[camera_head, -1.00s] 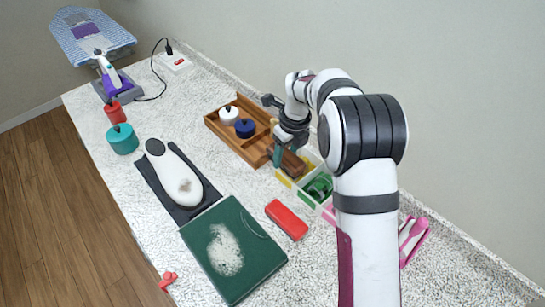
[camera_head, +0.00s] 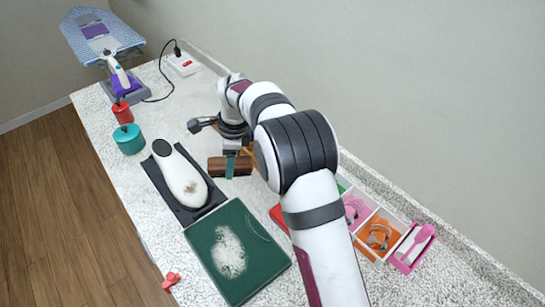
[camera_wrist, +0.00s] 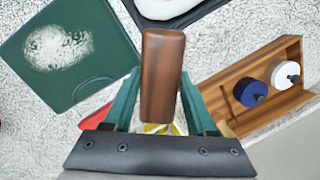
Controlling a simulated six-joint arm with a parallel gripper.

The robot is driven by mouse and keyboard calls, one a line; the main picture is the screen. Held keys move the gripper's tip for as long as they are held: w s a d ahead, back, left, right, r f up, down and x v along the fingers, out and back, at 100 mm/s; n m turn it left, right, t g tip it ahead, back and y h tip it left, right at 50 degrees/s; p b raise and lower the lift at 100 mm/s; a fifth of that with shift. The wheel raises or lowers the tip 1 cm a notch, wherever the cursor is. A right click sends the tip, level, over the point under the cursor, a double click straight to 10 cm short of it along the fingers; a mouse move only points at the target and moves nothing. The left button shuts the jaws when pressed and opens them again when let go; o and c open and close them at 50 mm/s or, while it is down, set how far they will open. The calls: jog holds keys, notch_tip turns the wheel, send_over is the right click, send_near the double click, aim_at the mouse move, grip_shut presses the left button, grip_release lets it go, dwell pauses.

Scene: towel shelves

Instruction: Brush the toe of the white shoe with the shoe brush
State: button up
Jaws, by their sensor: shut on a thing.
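The white shoe (camera_head: 180,178) lies on a dark mat (camera_head: 160,188) at the left of the counter, with a brownish smudge on its near end and a dark opening at its far end. My gripper (camera_head: 231,166) is shut on the shoe brush (camera_head: 220,168), a brown wooden block held above the counter to the right of the shoe, apart from it. In the wrist view the brush (camera_wrist: 162,75) sits between the teal fingers, and the shoe (camera_wrist: 165,8) shows only in part at the top edge. The brush's bristles are hidden.
A green board (camera_head: 255,265) with a whitish patch lies in front of the shoe. A wooden tray (camera_wrist: 296,50) holds a blue pot (camera_wrist: 250,92) and a white pot (camera_wrist: 285,74). Teal (camera_head: 129,140) and red (camera_head: 122,112) pots stand beyond the shoe. Coloured bins (camera_head: 380,235) stand at right.

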aim_at(189, 188)
jog(key=s+a+n, duration=0.4)
jog(key=a+n, duration=0.3)
jog(key=a, duration=0.2)
jog(key=shift+g, duration=0.3)
jog(key=shift+w+a+f, duration=0.1)
jog(key=shift+a+f, duration=0.15)
jog(key=shift+f, duration=1.1)
jog(key=shift+a+f, duration=0.2)
jog(key=shift+f, duration=1.1)
jog(key=shift+f, duration=0.65)
jog(key=shift+w, duration=0.1)
jog(key=shift+w+a+r, duration=0.15)
jog(key=shift+w+a, duration=0.7)
jog(key=shift+a, duration=0.1)
jog(key=shift+w+a+r, duration=0.2)
jog(key=shift+w+a, duration=0.3)
jog(key=shift+a, duration=0.05)
